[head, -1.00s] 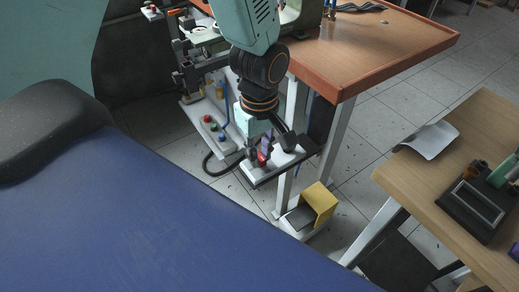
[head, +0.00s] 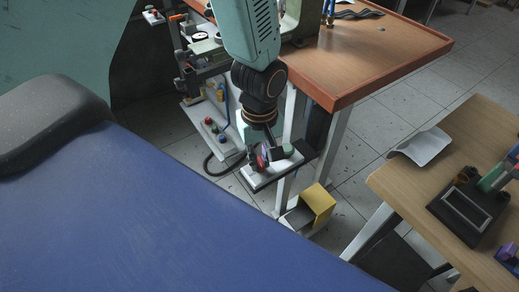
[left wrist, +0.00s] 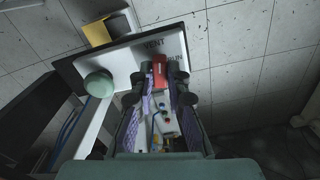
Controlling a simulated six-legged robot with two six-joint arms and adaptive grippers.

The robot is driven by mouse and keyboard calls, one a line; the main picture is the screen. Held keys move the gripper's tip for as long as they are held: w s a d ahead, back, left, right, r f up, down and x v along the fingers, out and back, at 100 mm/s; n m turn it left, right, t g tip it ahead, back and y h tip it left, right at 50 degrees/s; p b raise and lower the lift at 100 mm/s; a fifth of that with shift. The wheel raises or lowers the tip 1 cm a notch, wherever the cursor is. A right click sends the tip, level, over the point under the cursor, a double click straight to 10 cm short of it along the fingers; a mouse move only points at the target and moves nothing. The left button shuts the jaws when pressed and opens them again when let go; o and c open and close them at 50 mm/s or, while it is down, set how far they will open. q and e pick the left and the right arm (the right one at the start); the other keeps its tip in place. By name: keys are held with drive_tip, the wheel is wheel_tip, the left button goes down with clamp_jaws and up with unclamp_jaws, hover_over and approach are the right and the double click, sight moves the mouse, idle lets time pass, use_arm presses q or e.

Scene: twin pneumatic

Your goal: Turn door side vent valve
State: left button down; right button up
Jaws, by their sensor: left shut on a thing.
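The vent valve has a red handle (left wrist: 160,73) on a white plate (left wrist: 118,62) marked VENT and RUN in the left wrist view. My left gripper (left wrist: 160,84) is shut on the red handle, with one finger on each side of it. The handle points toward the right part of the plate, near the RUN lettering. In the head view my left gripper (head: 261,160) reaches down to the plate, and a bit of red shows between its fingers. The valve body is largely hidden by the fingers. My right gripper is not in view.
A round green knob (left wrist: 98,83) sits on the plate beside my fingers. A panel with coloured buttons (head: 213,130) stands left of the gripper. A yellow pedal guard (head: 318,204) is below. The wooden bench top (head: 365,55) overhangs close to my arm.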

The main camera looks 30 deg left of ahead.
use_arm(q)
drive_tip(key=m+p, duration=0.3)
drive_tip(key=shift+s+r+m+p, duration=0.1)
drive_tip(key=shift+m+p, duration=0.2)
drive_tip(key=shift+m, duration=0.1)
drive_tip(key=m+p, duration=0.2)
drive_tip(key=m, duration=0.1)
drive_tip(key=shift+p, duration=0.4)
drive_tip(key=m+p, duration=0.2)
drive_tip(key=m, duration=0.2)
drive_tip(key=shift+m+p, duration=0.8)
drive_tip(key=shift+m, duration=1.3)
drive_tip(key=shift+f, duration=0.2)
drive_tip(key=c, duration=1.3)
unclamp_jaws()
drive_tip(key=shift+r, duration=0.1)
